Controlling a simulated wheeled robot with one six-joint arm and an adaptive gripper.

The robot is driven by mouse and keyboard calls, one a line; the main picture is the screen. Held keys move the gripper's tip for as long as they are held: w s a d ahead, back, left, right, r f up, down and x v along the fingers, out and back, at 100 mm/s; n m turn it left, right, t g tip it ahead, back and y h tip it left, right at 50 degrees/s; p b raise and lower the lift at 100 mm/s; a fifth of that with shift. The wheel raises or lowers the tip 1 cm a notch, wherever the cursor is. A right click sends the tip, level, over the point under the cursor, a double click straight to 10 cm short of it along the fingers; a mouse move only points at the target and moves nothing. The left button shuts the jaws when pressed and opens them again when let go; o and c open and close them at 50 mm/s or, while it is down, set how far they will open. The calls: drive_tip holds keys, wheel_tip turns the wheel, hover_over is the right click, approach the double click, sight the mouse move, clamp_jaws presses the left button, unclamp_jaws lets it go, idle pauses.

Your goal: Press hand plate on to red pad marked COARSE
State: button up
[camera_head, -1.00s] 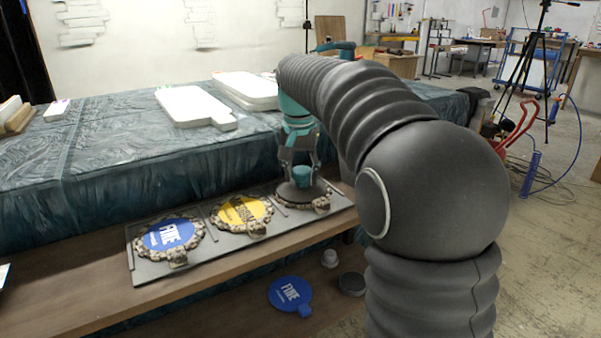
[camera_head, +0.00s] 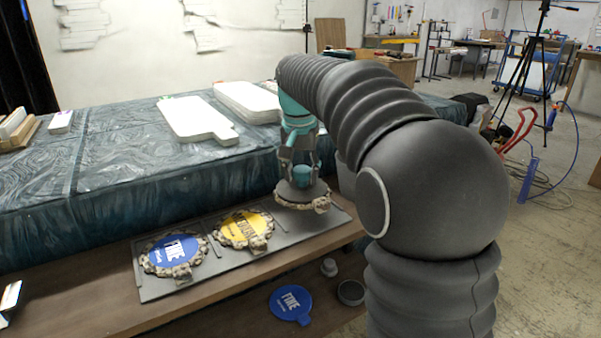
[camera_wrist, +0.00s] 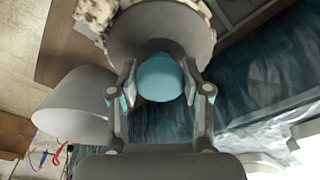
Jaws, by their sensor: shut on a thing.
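My gripper (camera_head: 303,170) is shut on the teal knob of the hand plate (camera_head: 297,190), a dark grey disc. In the wrist view the knob (camera_wrist: 160,77) sits between both fingers, with the disc (camera_wrist: 160,30) beyond it. A rough stone-like ring (camera_head: 318,206) is close under the plate, at the right end of the grey tray (camera_head: 215,275); plate and ring seem a little above the tray. Part of the ring (camera_wrist: 93,12) also shows past the disc's edge in the wrist view. The red pad marked COARSE is not visible; the plate covers that place.
A blue FINE pad (camera_head: 172,251) and a yellow pad (camera_head: 243,227) lie in stone-like rings on the tray. Another blue FINE pad (camera_head: 290,303) lies lower, near a grey round tin (camera_head: 350,292). A covered bed (camera_head: 120,180) stands behind, with white slabs (camera_head: 197,122).

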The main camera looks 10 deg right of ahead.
drive_tip(key=shift+r+p, duration=1.15)
drive_tip(key=shift+r, duration=0.2)
drive_tip(key=shift+r, duration=0.15)
